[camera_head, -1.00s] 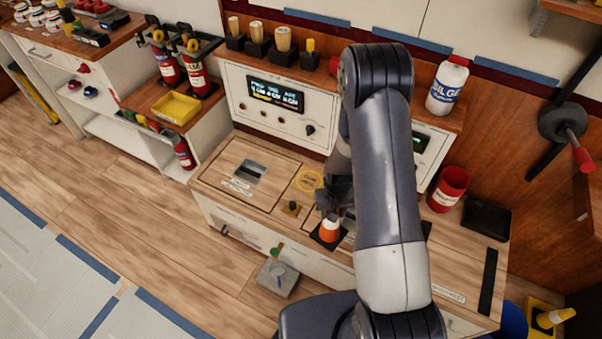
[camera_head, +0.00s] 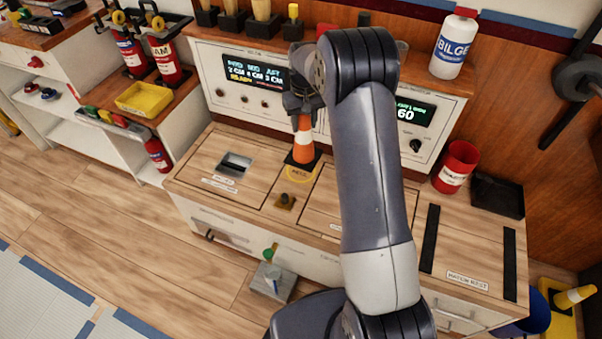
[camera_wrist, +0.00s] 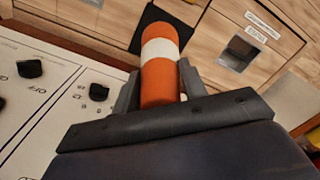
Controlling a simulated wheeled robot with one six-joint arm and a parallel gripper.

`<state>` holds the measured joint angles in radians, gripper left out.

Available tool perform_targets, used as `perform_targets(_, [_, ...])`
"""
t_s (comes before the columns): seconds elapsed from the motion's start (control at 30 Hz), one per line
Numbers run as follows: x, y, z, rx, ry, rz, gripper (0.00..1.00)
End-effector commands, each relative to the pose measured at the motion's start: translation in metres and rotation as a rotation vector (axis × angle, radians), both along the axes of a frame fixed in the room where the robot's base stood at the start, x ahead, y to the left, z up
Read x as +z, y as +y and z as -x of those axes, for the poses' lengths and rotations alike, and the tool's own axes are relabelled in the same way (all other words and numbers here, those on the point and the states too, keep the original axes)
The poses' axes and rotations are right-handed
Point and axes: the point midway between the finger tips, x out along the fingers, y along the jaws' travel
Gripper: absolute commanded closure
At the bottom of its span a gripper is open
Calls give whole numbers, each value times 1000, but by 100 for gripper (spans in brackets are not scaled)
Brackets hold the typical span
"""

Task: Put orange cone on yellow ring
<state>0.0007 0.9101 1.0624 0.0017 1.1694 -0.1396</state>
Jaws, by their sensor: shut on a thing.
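The orange cone (camera_head: 304,146) has a white band and a square black base. My gripper (camera_head: 302,108) is shut on its upper part and holds it roughly upright, base down. The yellow ring (camera_head: 300,178) is marked on the wooden counter top. The cone's base covers the ring's far part, and only its near edge shows. I cannot tell whether the base touches the counter or hovers just above it. In the wrist view the cone (camera_wrist: 160,68) sits between both fingers, and the ring is not visible there.
A control panel with knobs and a display (camera_head: 255,82) stands close behind the cone. A small brass knob (camera_head: 285,200) is in front of the ring. A recessed metal latch (camera_head: 235,163) lies to the left. A red can (camera_head: 455,167) stands far right.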

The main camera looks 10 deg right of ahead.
Motion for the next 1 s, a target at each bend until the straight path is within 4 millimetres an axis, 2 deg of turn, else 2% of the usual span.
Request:
perform_targets(0.1, [-10,0,-23,28,0,0,100])
perform_targets(0.3, [-20,0,-41,54,0,0,100])
perform_targets(0.37, [-24,0,-43,58,0,0,100])
perform_targets(0.6, [-67,0,-43,59,2,0,100])
perform_targets(0.87, [-90,0,-44,59,-1,0,100])
perform_targets(1.0, [-111,0,-43,59,2,0,100])
